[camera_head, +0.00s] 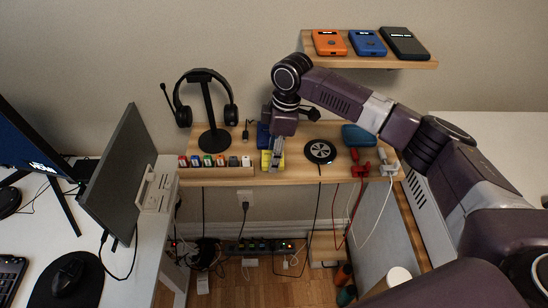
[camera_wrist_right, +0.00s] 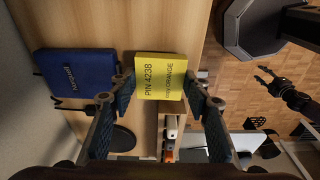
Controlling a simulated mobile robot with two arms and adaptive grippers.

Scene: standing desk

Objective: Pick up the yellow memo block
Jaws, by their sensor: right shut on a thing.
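The yellow memo block (camera_head: 266,160) is on the wooden desk shelf in the head view, partly hidden by my right gripper. In the right wrist view the yellow memo block (camera_wrist_right: 161,76) shows dark printed text, including "PIN 4238". My right gripper (camera_head: 277,163) reaches down to it from above. In the wrist view its two fingers (camera_wrist_right: 160,92) stand on either side of the block, shut on it. I cannot tell whether the block is clear of the shelf.
A blue block (camera_wrist_right: 78,75) lies close beside the yellow one. A headphone stand (camera_head: 212,138), several small coloured items (camera_head: 208,161) and a round black charging pad (camera_head: 320,151) are nearby on the wooden shelf (camera_head: 298,174). An upper shelf (camera_head: 380,63) holds three flat devices.

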